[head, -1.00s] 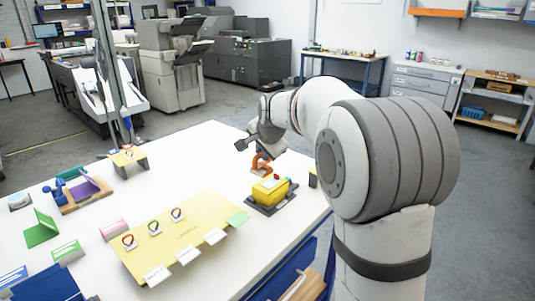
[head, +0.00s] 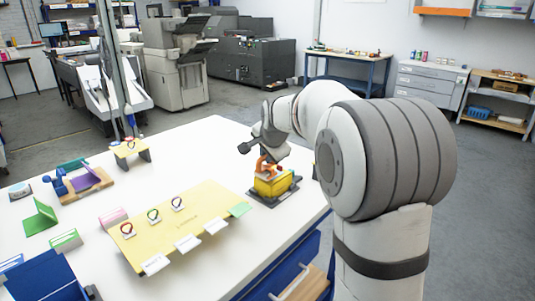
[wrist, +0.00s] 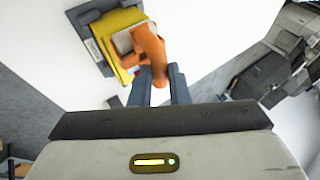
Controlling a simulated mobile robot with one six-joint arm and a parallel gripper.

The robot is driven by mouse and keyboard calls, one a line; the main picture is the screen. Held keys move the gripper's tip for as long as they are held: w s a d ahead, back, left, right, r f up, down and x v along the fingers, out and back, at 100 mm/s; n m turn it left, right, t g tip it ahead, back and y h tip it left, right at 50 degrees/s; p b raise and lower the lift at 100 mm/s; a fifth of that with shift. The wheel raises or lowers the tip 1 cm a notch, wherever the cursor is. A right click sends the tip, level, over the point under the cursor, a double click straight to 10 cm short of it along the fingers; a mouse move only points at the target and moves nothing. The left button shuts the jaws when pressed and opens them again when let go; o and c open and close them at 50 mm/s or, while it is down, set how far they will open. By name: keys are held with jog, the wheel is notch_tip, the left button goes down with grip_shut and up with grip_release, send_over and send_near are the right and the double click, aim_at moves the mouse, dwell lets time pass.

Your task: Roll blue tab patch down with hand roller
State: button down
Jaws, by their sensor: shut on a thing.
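My gripper (wrist: 159,84) is shut on an orange hand roller (wrist: 149,45). In the wrist view a light grey cylinder (wrist: 122,42) shows beside the orange part, over a yellow block (wrist: 122,20) on a dark base. In the head view the roller (head: 268,166) overlaps the top of the yellow block (head: 272,187); I cannot tell whether it touches. Three small loop-shaped patches sit on a yellow board: red (head: 127,229), green (head: 153,214) and a dark-and-red one (head: 176,203). I cannot make out which patch has a blue tab.
The yellow board (head: 190,228) has white labels along its front edge. A small yellow stand (head: 130,148), a blue and purple fixture (head: 82,180), a green folded card (head: 40,218) and a blue folder (head: 48,278) are on the white table. The table's right edge is near the block.

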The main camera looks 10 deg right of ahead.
jog(key=shift+f+b, duration=0.45)
jog(key=shift+f, duration=0.15)
dwell(0.5)
